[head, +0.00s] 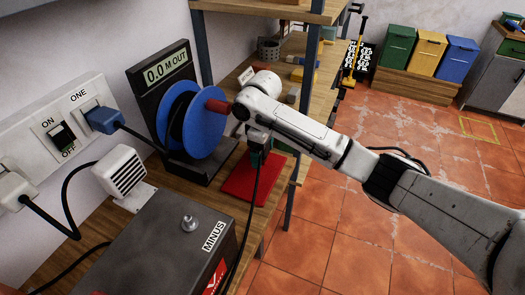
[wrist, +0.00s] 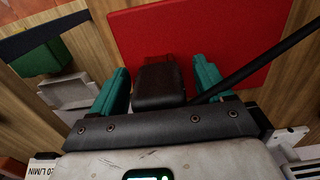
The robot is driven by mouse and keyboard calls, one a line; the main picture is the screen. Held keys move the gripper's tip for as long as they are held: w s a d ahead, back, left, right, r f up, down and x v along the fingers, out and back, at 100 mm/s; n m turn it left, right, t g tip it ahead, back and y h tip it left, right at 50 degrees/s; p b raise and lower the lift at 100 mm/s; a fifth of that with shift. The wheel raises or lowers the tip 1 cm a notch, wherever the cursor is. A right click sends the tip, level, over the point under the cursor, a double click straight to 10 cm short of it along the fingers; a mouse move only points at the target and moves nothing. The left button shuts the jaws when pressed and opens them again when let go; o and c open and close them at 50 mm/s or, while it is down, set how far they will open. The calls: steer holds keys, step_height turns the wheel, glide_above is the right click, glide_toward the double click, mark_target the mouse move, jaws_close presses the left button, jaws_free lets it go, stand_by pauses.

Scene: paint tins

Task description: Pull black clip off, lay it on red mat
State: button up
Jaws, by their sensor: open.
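The red mat (head: 243,187) lies on the wooden bench; it also fills the upper middle of the wrist view (wrist: 225,40). My gripper (head: 256,158) is over the mat's far part. In the wrist view its teal fingers (wrist: 160,88) stand open on either side of the dark clip (wrist: 160,86), with narrow gaps. The clip is over the mat and seems to lie on it; its underside is hidden. A black cable (wrist: 255,72) runs off beside it. The metal post (head: 189,223) on the grey box marked MINUS is bare.
A blue reel (head: 207,120) with a red handle stands left of my wrist, before a display reading 0.0 M OUT. Sockets and plugs (head: 105,118) line the wall. A green block (wrist: 42,58) is left of the mat in the wrist view. Open tiled floor lies right.

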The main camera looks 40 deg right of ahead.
step_height(320, 180, up, 11)
steer(key=shift+f+p, duration=0.1)
steer(key=shift+p, duration=0.45)
